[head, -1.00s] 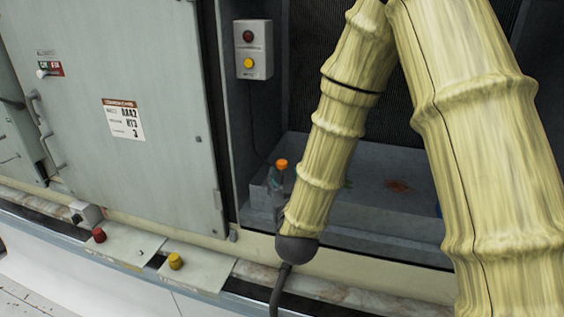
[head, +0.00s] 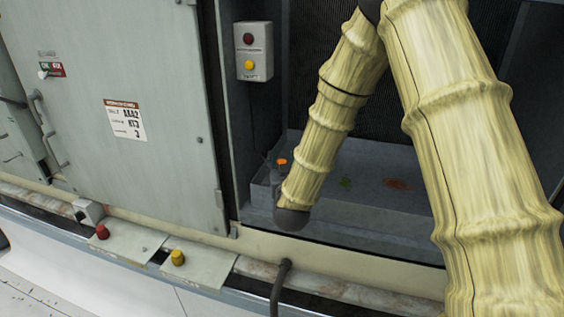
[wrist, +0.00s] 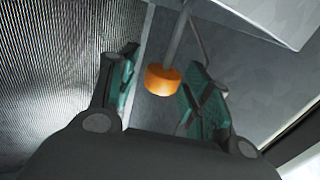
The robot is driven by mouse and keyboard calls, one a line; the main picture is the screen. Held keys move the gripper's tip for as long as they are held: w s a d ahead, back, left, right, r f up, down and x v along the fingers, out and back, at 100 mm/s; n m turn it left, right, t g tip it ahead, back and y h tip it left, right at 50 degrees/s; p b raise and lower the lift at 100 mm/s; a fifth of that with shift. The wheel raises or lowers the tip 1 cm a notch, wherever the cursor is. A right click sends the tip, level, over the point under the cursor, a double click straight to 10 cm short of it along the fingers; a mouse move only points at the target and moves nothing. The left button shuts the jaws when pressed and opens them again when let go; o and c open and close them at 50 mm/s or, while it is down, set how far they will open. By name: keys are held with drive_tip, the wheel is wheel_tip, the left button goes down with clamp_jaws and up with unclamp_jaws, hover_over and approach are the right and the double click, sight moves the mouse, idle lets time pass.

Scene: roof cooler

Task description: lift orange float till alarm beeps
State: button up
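The orange float (wrist: 162,80) is a short orange cylinder on a thin grey rod, seen in the wrist view between the two fingers of my gripper (wrist: 158,88). The fingers have teal pads and stand apart, with a gap on both sides of the float. A grey alarm box (head: 254,51) with a dark red lamp and a yellow button hangs above.
A large grey cabinet door (head: 160,110) stands at the left. Two plates with a red knob (head: 102,231) and a yellow knob (head: 178,257) lie on the front ledge. Green and reddish patches mark the basin. A dark finned panel (wrist: 60,70) is close to my left finger.

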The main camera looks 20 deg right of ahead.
clamp_jaws()
drive_tip(key=shift+r, duration=1.25)
drive_tip(key=shift+o, duration=0.2)
unclamp_jaws()
drive_tip(key=shift+s, duration=0.1)
drive_tip(key=v, duration=1.1)
drive_tip(key=shift+s, duration=0.4)
